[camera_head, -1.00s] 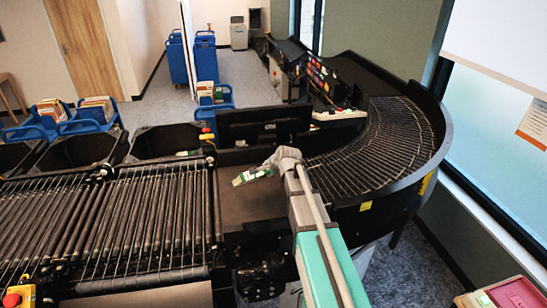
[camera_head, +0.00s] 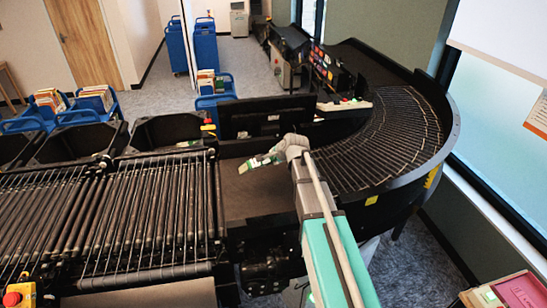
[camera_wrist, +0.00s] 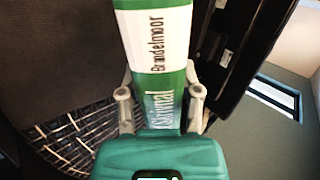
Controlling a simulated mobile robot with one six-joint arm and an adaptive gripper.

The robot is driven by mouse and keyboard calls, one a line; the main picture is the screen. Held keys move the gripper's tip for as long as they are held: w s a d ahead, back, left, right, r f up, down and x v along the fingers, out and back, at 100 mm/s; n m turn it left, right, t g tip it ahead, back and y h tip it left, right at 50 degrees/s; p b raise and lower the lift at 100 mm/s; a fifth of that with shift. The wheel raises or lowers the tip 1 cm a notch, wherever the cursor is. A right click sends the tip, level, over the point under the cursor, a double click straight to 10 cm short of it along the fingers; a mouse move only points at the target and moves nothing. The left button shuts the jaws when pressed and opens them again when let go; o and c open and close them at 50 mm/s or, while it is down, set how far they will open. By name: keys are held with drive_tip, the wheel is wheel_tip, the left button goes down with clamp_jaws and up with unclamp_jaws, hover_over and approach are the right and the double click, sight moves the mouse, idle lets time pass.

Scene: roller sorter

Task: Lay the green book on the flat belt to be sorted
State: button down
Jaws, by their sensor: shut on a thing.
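The green book (camera_wrist: 158,80) has a white band with dark lettering and is held between the two fingers of my gripper (camera_wrist: 160,105) in the wrist view. In the head view the book (camera_head: 256,163) shows as a small green and white piece at the left of my gripper (camera_head: 280,155). It is over the flat belt (camera_head: 250,195), a dark smooth stretch between the rollers and the curve. I cannot tell whether the book touches the belt. My arm hides part of the belt's right side.
A roller section with rails (camera_head: 110,215) lies left of the belt. A curved roller conveyor (camera_head: 395,130) bends away at the right. Black bins (camera_head: 170,132) line the back left, and a red stop button (camera_head: 13,298) is front left.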

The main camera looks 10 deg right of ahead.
drive_tip(key=shift+f, duration=0.15)
wheel_tip(320, 180, down, 12)
drive_tip(key=b, duration=1.2)
idle(0.5)
idle(0.4)
drive_tip(key=shift+c, duration=1)
unclamp_jaws()
drive_tip(key=shift+s+r, duration=0.1)
drive_tip(key=shift+r, duration=0.1)
